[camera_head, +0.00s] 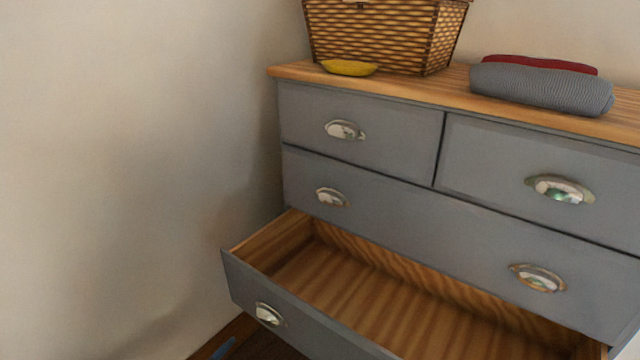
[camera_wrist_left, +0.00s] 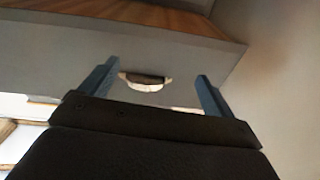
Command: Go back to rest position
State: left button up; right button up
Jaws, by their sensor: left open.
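In the wrist view my left gripper (camera_wrist_left: 157,70) is open and its fingers are empty. A metal cup handle (camera_wrist_left: 146,84) on a grey drawer front (camera_wrist_left: 60,50) shows between the two fingers; I cannot tell whether they touch the front. The head view shows the grey dresser (camera_head: 390,205) with its bottom visible drawer (camera_head: 345,290) pulled open and empty inside. That drawer's left handle (camera_head: 268,314) is in sight. My right gripper is in neither view.
On the wooden dresser top (camera_head: 440,92) stand a wicker basket (camera_head: 380,35), a yellow object (camera_head: 348,68) and folded grey (camera_head: 540,85) and red (camera_head: 540,63) cloths. A plain wall (camera_head: 120,150) is at left. The open drawer juts forward.

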pick_arm(q)
jog(key=s+a+f+g+y, duration=0.2)
jog(key=s+f+g+y, duration=0.3)
jog(key=g+y, duration=0.3)
jog(key=s+d+r+n+g+p, duration=0.1)
jog(key=s+d+r+g+p, duration=0.1)
jog(key=s, duration=0.5)
jog(key=s+d+r+n+g+p, duration=0.2)
jog(key=s+d+r+p, duration=0.2)
jog(key=s+r+p, duration=0.1)
jog(key=s+d+r+n+g+p, duration=0.1)
jog(key=s+d+r+g+p, duration=0.1)
jog(key=s+r, duration=0.4)
jog(key=s+p, duration=0.1)
jog(key=s, duration=0.3)
jog(key=shift+d+n+p, duration=0.3)
jog(key=shift+d, duration=0.1)
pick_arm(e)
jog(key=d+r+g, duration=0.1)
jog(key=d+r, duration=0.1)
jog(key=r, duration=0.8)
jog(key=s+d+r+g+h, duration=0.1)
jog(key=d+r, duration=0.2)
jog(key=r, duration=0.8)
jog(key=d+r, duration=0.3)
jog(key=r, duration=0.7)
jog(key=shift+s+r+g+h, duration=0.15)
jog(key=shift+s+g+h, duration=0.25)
